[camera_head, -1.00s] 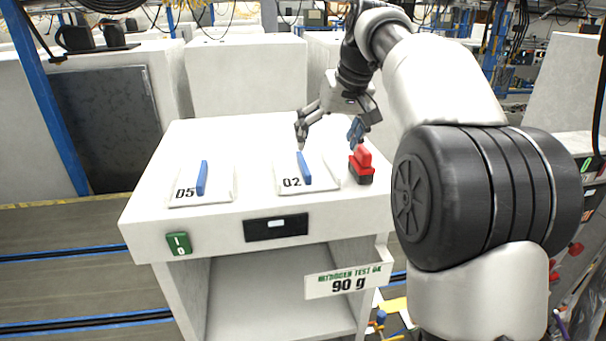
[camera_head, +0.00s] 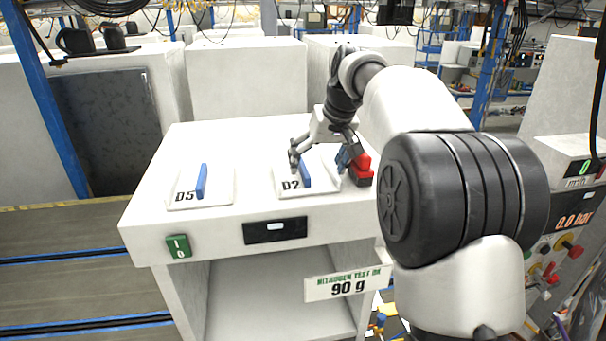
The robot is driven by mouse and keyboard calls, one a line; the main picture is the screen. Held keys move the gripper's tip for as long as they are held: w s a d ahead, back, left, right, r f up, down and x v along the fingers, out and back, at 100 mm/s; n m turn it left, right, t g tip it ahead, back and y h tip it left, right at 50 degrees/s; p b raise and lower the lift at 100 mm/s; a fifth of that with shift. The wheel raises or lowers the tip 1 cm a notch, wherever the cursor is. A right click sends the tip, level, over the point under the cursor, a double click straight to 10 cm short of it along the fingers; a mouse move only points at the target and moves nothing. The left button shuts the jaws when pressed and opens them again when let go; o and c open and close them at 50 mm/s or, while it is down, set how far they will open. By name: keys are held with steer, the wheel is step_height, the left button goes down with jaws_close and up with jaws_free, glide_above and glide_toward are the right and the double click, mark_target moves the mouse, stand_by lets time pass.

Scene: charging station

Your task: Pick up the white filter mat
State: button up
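Two flat white pieces, each with an upright blue grip bar, lie on the white bench top. The left one (camera_head: 218,198) is marked D5 and the right one (camera_head: 325,187) is marked D2. Neither is labelled as a filter mat, so I cannot tell for sure which is the white filter mat. My gripper (camera_head: 318,162) is open over the D2 piece, one finger to each side of its blue bar (camera_head: 305,172). The fingers seem apart from the bar. They partly hide the back of the D2 piece.
A red and black block (camera_head: 361,172) stands close to the right finger. The white bench (camera_head: 235,135) has free room behind and between the pieces. Its front carries a green switch (camera_head: 179,247), a dark display (camera_head: 262,231) and a 90 g sign (camera_head: 346,284).

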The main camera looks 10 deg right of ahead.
steer(key=c, duration=1)
steer(key=shift+r, duration=0.1)
